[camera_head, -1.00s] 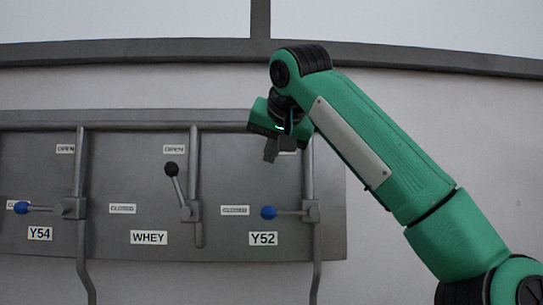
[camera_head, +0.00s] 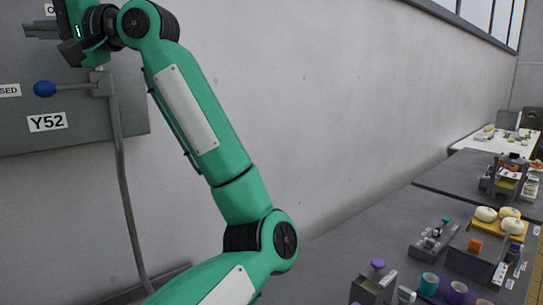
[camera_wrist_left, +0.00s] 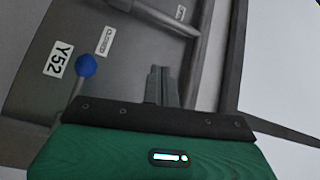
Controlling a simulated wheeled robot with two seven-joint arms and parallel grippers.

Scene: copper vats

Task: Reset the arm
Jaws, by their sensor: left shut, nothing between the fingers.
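My left arm is green and rises from the lower edge of the head view. My left gripper (camera_head: 32,31) is at the upper left, pointing left in front of the grey valve panel. In the left wrist view its two fingers (camera_wrist_left: 160,84) are together with nothing between them. The Y52 valve lever has a blue knob (camera_head: 45,88), level and pointing left beside a CLOSED label, below the gripper. The blue knob also shows in the wrist view (camera_wrist_left: 86,65), apart from the fingers. My right gripper is not in view.
A pale wall (camera_head: 330,100) fills the middle. A grey bench (camera_head: 390,225) stands at the right, holding a yellow board with round white pieces (camera_head: 499,220), purple and teal cups (camera_head: 456,292) and small holders. A white-topped table (camera_head: 500,141) is farther back. A pipe (camera_head: 128,200) runs down from the valve.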

